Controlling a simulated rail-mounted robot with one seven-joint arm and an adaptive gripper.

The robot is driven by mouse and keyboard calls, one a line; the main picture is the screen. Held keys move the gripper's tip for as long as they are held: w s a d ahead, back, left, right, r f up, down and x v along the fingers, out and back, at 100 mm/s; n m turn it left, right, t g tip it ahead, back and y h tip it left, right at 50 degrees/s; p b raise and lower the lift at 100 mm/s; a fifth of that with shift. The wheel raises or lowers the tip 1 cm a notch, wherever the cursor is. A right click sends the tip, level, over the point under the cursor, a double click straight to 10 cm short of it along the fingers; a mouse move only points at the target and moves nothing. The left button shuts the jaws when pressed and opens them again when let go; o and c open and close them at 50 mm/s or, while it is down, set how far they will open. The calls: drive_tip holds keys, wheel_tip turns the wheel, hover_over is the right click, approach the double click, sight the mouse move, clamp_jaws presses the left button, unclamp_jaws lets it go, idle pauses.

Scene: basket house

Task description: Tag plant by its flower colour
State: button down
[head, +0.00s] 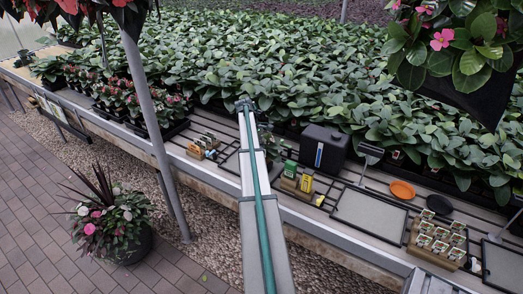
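Several potted plants are in the head view. A hanging plant with pink flowers (442,39) fills the upper right. A dark pot by the bench holds a plant with pink and white flowers (92,216). Flowering plants with reddish blooms (140,103) stand at the left of the bench. A yellow box (306,183) and a green box (290,169) stand in a wooden holder; whether they hold tags is unclear. Another wooden holder with small colored items (203,147) is further left.
A grey post (150,100) rises at left. A black box (323,148), grey framed tray (369,217), orange dish (402,189), black dish (439,204) and wooden rack of small pots (421,252) occupy the right.

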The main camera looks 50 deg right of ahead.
drive_tip(key=shift+f+b, duration=0.3)
drive_tip(key=shift+f, duration=1.5)
drive_tip(key=c, duration=1.2)
unclamp_jaws()
drive_tip(key=shift+c, duration=0.2)
